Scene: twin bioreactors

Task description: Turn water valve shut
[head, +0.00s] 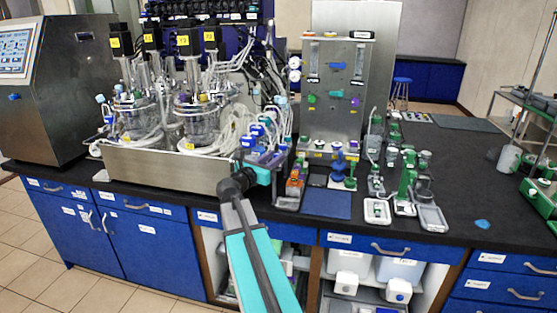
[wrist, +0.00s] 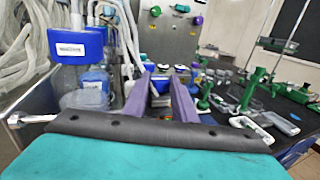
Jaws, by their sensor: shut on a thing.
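My gripper (wrist: 160,76) reaches forward in the wrist view, its two purple fingers on either side of a small, partly hidden part between the tips. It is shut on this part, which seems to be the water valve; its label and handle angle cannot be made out. In the head view my gripper (head: 279,159) is low in front of the steel panel (head: 335,75), right of the bioreactors' steel tray (head: 165,170). The fingertips are hard to make out there among tubing and blue-capped bottles.
Blue-capped bottles (wrist: 78,45) and white tubing (wrist: 30,40) crowd the left of my gripper. The black bench (head: 470,190) is mostly clear farther right.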

